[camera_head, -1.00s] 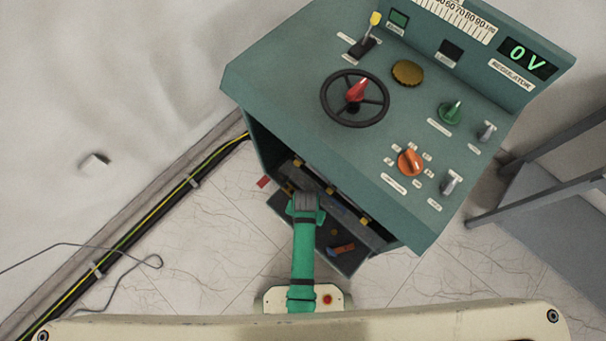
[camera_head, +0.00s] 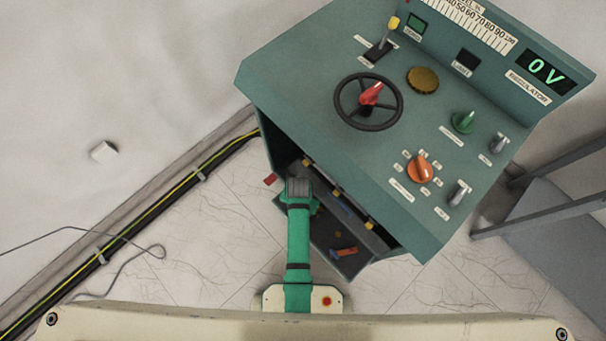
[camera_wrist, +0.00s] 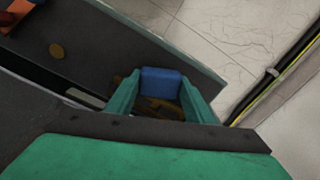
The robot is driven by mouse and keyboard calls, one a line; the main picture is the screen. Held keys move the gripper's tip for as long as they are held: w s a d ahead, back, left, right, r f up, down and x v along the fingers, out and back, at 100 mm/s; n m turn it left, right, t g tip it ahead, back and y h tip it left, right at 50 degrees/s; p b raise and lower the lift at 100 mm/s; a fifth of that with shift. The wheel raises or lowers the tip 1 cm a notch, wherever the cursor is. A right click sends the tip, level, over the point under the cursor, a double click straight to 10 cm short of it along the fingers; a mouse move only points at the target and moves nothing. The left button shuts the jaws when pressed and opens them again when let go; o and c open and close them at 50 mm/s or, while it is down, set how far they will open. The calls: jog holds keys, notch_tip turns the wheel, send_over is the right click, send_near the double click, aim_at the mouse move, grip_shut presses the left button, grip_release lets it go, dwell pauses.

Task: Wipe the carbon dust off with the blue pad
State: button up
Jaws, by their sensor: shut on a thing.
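The blue pad (camera_wrist: 161,78) shows in the wrist view between the two green fingers of my gripper (camera_wrist: 160,86), which is shut on it. A brownish, striped thing (camera_wrist: 160,108) lies behind the fingers, partly hidden. The pad is over or near the dark tray (camera_wrist: 200,68) at the foot of the cabinet; I cannot tell whether it touches. In the head view my arm reaches to the open lower front of the green cabinet (camera_head: 285,85), and the fingers are hidden under its end. I cannot make out the carbon dust clearly.
The dark tray holds an orange thing (camera_head: 343,251) and a small brass disc (camera_wrist: 57,51). The cabinet top carries a black handwheel (camera_head: 340,107) and knobs. A yellow-striped cable (camera_head: 150,215) runs along the wall at left. Grey metal steps (camera_head: 550,225) stand at right.

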jog(key=shift+w+a+f, duration=0.2)
jog(key=shift+w+a, duration=1.6)
jog(key=shift+a, duration=0.05)
jog(key=shift+w+a, duration=0.2)
jog(key=shift+a, duration=0.25)
jog(key=shift+w+a+r, duration=0.15)
jog(key=shift+w+a, duration=0.7)
jog(key=shift+w, duration=0.05)
jog(key=shift+w+a, duration=0.25)
jog(key=shift+w, duration=0.15)
jog(key=shift+d, duration=0.1)
jog(key=shift+s+r, duration=0.1)
jog(key=shift+r, duration=2.85)
jog(key=shift+r, duration=0.1)
jog(key=shift+r, duration=1.4)
